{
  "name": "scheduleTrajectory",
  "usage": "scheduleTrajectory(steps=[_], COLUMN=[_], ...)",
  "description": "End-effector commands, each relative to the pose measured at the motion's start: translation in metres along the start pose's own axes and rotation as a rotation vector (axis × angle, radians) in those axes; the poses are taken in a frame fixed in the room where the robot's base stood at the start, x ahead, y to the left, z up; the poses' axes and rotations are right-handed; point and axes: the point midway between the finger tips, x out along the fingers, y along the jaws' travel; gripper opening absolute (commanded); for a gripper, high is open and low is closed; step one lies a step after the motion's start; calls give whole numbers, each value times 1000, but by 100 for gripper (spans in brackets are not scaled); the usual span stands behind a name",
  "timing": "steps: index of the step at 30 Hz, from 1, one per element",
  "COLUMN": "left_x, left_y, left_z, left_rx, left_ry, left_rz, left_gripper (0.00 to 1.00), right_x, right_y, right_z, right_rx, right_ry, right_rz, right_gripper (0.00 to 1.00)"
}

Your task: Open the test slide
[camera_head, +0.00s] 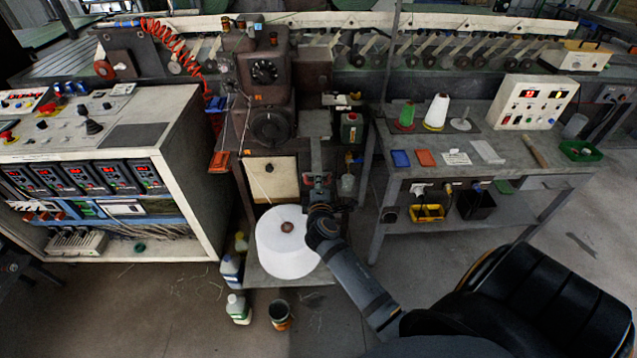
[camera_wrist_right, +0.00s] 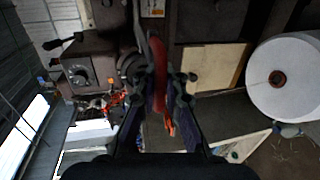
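My right gripper (camera_head: 318,181) is in front of the sewing machine column, right of the white thread cone (camera_head: 287,245). In the wrist view my right gripper (camera_wrist_right: 159,78) has its two fingers apart. A red bar-like part (camera_wrist_right: 158,62) shows between them, with a gap on each side. I cannot tell whether it touches a finger, or whether it belongs to the test slide. A grey plate and upright strip (camera_head: 316,122) sit just beyond the gripper in the head view; I cannot say for sure which part is the slide. My left gripper is out of view.
The dark machine head (camera_head: 268,75) with dials stands behind. A control cabinet (camera_head: 100,175) is at left and a grey workbench (camera_head: 530,175) at right. Bottles (camera_head: 238,308) and a small bucket (camera_head: 279,316) stand on the floor. A black chair (camera_head: 545,300) is at lower right.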

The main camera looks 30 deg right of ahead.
Motion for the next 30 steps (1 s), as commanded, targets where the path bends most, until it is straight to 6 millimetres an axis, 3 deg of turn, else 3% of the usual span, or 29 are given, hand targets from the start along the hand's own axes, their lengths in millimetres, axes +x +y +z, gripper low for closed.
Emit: scheduleTrajectory(steps=[1, 6, 16, 24, 30], left_x=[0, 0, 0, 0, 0], left_y=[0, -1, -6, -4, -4], left_z=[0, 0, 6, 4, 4], left_rx=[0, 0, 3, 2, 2], left_ry=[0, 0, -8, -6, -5], left_rz=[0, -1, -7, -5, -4], left_gripper=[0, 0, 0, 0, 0], right_x=[0, 0, -4, -52, -73], right_y=[2, 1, 0, -1, 0], right_z=[0, 0, 0, 0, 0], right_rx=[1, 0, 1, 4, 1], right_ry=[1, 1, 1, -1, 0], right_rz=[4, 2, 0, -3, 0], right_gripper=[10, 33, 33, 33, 33])
